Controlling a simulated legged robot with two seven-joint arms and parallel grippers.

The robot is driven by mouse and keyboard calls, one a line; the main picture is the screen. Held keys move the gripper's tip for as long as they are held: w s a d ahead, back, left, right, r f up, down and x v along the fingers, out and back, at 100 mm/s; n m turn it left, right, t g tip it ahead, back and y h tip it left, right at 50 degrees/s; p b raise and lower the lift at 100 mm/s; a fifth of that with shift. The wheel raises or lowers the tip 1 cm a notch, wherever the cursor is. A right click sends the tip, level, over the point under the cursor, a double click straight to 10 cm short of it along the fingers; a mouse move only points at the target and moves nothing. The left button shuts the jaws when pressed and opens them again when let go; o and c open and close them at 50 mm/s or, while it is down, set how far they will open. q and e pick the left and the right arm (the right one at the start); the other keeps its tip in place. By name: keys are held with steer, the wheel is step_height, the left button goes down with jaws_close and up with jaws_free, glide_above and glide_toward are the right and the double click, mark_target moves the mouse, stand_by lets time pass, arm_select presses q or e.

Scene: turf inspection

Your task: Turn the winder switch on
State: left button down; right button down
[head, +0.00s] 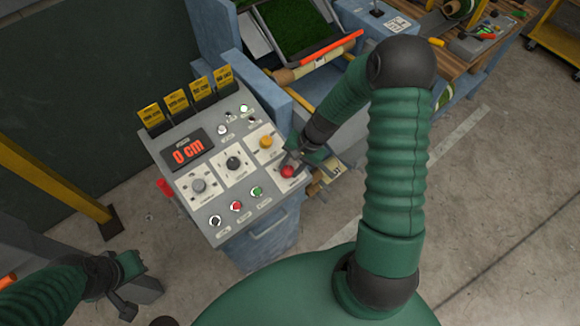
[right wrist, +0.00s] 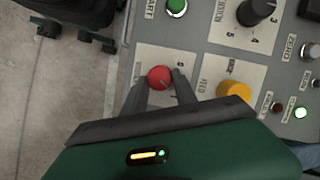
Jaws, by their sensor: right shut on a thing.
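The control panel (head: 205,205) is a grey sloped console with a red display reading "0 cm". A red round knob (head: 287,172) sits on a pale plate at its right side. It also shows in the right wrist view (right wrist: 159,77), between my fingertips. The plate's lettering is partly hidden and too small to read surely. My right gripper (head: 291,161) is shut on this red knob, a finger on each side. My left gripper (head: 138,298) is at the bottom left, away from the panel and holding nothing I can see; its finger gap is unclear.
The panel also has a yellow knob (head: 266,142), a black knob (head: 233,163), a grey knob (head: 199,185), and green (head: 257,191) and red (head: 236,205) buttons. Yellow tags (head: 178,102) stand along its top. A blue machine with turf (head: 295,28) is behind. Concrete floor lies open at right.

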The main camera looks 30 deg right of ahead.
steer(key=shift+s+m+t+b, duration=0.1)
steer(key=shift+m+t+b, duration=0.25)
steer(key=shift+m, duration=0.65)
steer(key=c, duration=1)
jaws_free()
steer(key=shift+r, duration=0.1)
steer(key=b+v, duration=0.1)
steer(key=v, duration=1.5)
steer(key=shift+d+r, duration=0.2)
steer(key=shift+d, duration=0.1)
steer(key=shift+s, duration=0.1)
